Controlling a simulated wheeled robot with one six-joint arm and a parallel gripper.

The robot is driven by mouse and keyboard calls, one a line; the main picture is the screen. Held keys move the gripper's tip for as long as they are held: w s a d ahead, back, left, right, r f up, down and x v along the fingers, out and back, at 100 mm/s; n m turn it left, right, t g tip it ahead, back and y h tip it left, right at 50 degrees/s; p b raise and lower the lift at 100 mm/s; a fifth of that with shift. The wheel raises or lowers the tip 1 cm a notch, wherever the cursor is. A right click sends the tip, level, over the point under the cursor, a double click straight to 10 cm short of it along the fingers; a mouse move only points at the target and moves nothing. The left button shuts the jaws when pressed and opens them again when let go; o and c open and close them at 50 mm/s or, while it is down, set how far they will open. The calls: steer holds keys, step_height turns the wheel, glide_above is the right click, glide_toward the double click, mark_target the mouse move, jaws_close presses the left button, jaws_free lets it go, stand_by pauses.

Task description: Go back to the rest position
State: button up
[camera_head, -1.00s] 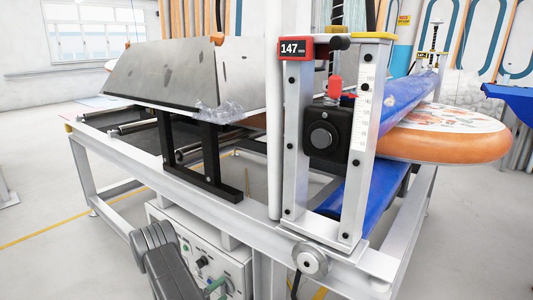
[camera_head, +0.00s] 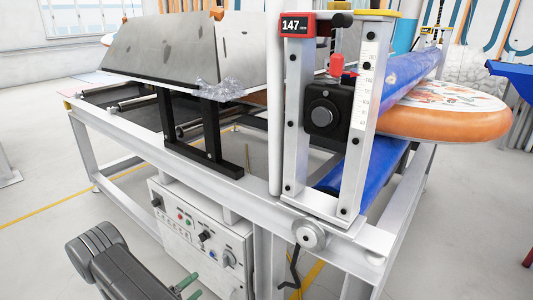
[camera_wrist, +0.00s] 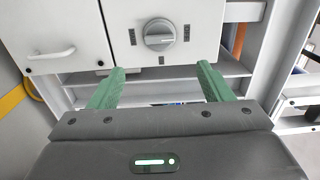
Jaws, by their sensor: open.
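My gripper (camera_wrist: 160,85) is open and empty in the wrist view, its two green fingers spread apart. The fingers point at the lower part of a white control box with a grey rotary knob (camera_wrist: 159,34), and I see no contact. In the head view my dark grey arm is at the bottom left, in front of the control box (camera_head: 188,222).
A metal machine frame (camera_head: 120,168) stands close ahead. Its post carries a red display (camera_head: 293,25) reading 147 and a crank (camera_head: 312,235). An orange-edged board (camera_head: 445,122) lies between blue rollers (camera_head: 372,175). Free floor (camera_head: 35,255) is at the left.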

mark_target(223, 263)
steer(key=b+x, duration=0.1)
steer(key=x, duration=1.3)
steer(key=shift+s+f+b, duration=0.1)
steer(key=shift+s+b, duration=0.05)
steer(key=shift+b, duration=0.2)
steer(key=shift+s+a+m, duration=0.15)
steer(key=shift+m, duration=0.75)
steer(key=m, duration=0.7)
steer(key=shift+p, duration=0.3)
steer(key=m+p, duration=0.1)
steer(key=m, duration=0.3)
steer(key=shift+m, duration=0.3)
steer(key=shift+m+p, duration=1)
steer(key=shift+m, duration=0.9)
